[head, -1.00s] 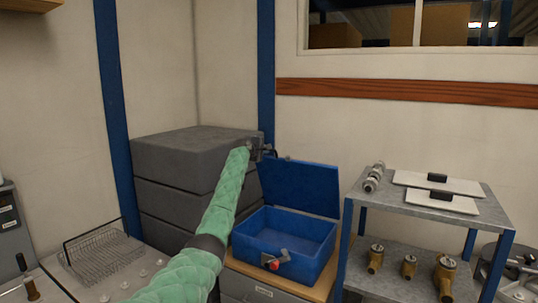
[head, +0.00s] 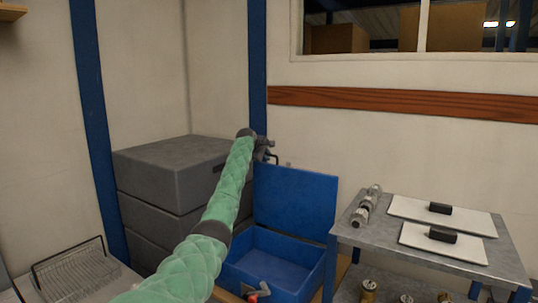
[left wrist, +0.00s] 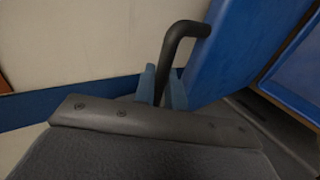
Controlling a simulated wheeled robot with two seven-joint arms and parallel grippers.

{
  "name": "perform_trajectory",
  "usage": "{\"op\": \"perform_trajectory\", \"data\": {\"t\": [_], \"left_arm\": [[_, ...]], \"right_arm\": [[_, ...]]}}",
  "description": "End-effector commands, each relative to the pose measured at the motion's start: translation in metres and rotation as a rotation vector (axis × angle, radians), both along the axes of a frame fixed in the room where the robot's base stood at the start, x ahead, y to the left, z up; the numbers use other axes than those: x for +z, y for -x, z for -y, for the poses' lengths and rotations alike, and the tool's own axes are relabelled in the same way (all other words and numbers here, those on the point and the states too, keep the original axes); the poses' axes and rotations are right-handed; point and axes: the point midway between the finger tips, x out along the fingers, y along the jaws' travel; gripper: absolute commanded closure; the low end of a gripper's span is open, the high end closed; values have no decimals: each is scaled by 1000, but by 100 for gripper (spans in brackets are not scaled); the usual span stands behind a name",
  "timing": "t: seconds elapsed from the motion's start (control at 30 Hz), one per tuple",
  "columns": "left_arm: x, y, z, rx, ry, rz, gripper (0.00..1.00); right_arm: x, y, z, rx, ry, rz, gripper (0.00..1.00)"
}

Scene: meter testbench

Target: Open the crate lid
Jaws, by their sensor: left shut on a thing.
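The blue crate (head: 232,268) stands at the centre bottom of the head view, with a red knob on its front. Its blue lid (head: 295,200) stands up steeply at the back, so the crate is open and its inside shows. My left gripper (head: 268,150) is above the lid's upper left corner. In the left wrist view, the blue fingers (left wrist: 161,86) are shut on a dark bent handle (left wrist: 183,36). The handle's far end meets the blue lid (left wrist: 238,45); the join is not clear. My right gripper is out of view.
Grey stacked boxes (head: 160,170) stand left of the crate, close to my left arm. A metal shelf (head: 375,238) with white plates (head: 425,217) stands right of it. A wire rack (head: 75,275) is at the lower left. The wall is close behind.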

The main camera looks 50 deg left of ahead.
Motion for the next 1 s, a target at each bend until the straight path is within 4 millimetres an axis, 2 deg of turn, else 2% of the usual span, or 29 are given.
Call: {"op": "perform_trajectory", "data": {"t": [0.5,0.53,0.6,1.0], "left_arm": [[-5,2,2,-1,7,-19,100],[-5,2,2,-1,7,-19,84],[-5,2,2,-1,6,-18,70],[-2,7,2,-1,4,-14,70]], "right_arm": [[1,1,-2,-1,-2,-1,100],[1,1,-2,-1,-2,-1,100],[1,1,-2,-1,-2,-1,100],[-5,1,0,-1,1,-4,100]]}}
